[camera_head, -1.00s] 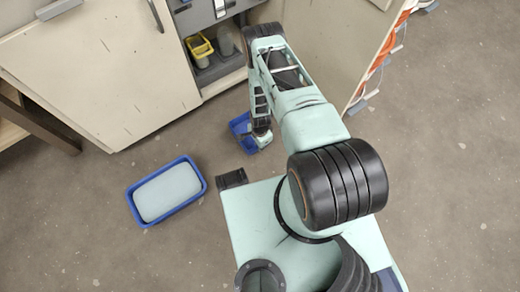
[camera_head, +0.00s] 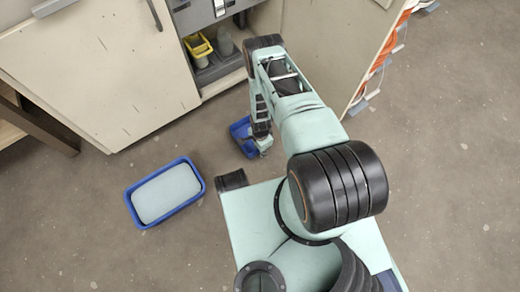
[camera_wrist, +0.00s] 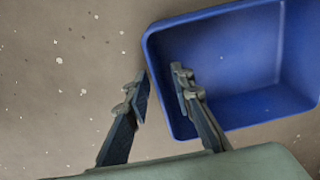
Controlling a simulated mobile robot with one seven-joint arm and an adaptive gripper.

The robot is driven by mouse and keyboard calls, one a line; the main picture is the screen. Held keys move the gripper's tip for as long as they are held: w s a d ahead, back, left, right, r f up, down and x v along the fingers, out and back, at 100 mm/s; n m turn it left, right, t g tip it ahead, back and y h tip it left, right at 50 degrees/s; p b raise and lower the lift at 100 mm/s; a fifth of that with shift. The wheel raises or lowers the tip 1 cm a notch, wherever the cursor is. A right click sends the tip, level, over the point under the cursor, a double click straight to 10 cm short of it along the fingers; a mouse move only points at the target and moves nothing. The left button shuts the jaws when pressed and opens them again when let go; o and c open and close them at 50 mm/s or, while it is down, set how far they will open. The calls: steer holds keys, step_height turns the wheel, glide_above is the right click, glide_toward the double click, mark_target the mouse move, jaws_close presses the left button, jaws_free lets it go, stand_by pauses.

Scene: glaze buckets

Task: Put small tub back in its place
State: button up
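The small tub is blue and empty, and sits on the floor in front of the cabinet. In the head view the small tub (camera_head: 240,132) is partly hidden by my arm. In the wrist view the small tub (camera_wrist: 240,60) fills the upper right, its inside visible. My gripper (camera_wrist: 160,88) is open at the tub's left wall, one finger outside the wall and the other over the inside. The fingers stand apart, and I see no firm contact. In the head view my gripper (camera_head: 262,145) is small and its fingers are unclear.
A larger blue tub (camera_head: 129,203) with pale contents sits on the floor to the left. An open cabinet (camera_head: 212,85) at the back holds a yellow bucket (camera_head: 197,45) and a grey container (camera_head: 224,44). A cabinet door (camera_head: 100,80) stands left. Floor between is clear.

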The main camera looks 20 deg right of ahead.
steer(key=shift+r, duration=0.1)
step_height(320, 180, up, 12)
steer(key=p, duration=0.5)
steer(key=shift+s+r, duration=0.1)
